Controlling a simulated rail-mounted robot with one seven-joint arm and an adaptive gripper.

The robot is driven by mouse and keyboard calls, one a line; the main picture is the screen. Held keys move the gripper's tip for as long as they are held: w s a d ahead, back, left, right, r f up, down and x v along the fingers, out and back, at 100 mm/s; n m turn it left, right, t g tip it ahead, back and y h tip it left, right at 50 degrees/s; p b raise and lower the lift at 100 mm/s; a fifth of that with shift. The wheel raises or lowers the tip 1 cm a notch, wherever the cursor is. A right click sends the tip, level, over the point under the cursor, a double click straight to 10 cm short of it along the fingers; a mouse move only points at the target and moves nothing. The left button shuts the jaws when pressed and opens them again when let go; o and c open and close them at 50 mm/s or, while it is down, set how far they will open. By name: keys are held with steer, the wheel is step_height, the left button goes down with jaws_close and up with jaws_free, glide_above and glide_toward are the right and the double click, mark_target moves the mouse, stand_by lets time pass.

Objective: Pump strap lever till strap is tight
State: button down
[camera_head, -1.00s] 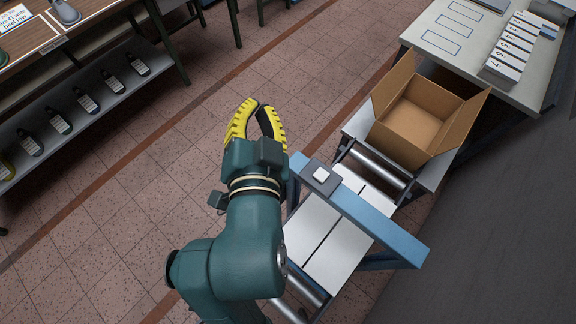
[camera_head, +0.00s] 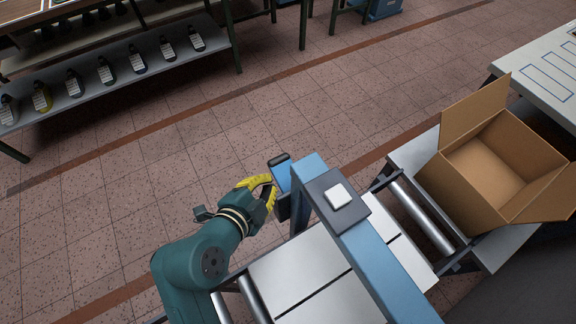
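A blue arch-shaped frame (camera_head: 365,250) with a pale square button (camera_head: 338,196) on a dark block stands over the roller table. At its upper left end is a short blue lever-like part (camera_head: 283,176) with a dark cap. My gripper (camera_head: 270,184), with yellow fingers, is at the left side of this part, close to it. I cannot tell whether it touches it, and the overlap hides whether the fingers are closed on anything. No strap can be made out.
An open, empty cardboard box (camera_head: 490,165) sits on the rollers to the right of the frame. A white table (camera_head: 540,70) is at the upper right. Open tiled floor lies between.

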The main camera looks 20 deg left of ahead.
mark_target(290, 159)
steer(key=b+x, duration=0.2)
steer(key=x, duration=0.8)
steer(key=shift+w+d, duration=0.1)
